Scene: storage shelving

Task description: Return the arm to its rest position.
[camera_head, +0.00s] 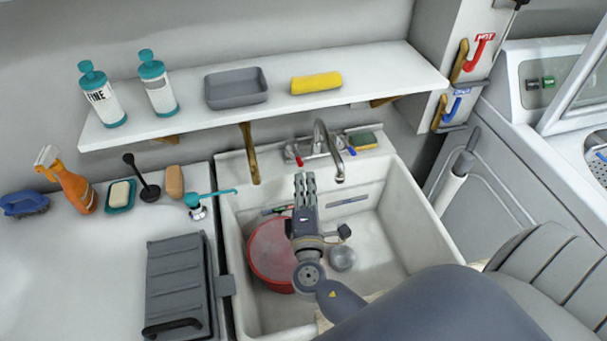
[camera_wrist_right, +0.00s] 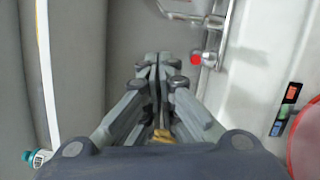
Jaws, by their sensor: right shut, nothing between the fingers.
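My right arm comes in from the lower right in the head view and reaches over the sink. My right gripper (camera_head: 304,184) is shut and empty above the sink basin, near its back part. In the right wrist view the fingers of the right gripper (camera_wrist_right: 160,65) are together with nothing held. The faucet (camera_head: 322,140) stands just behind the gripper in the head view. My left gripper is not in view.
A shelf (camera_head: 380,75) with bottles, a grey tray and a yellow item runs behind. A grey case (camera_head: 180,280) lies on the left counter.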

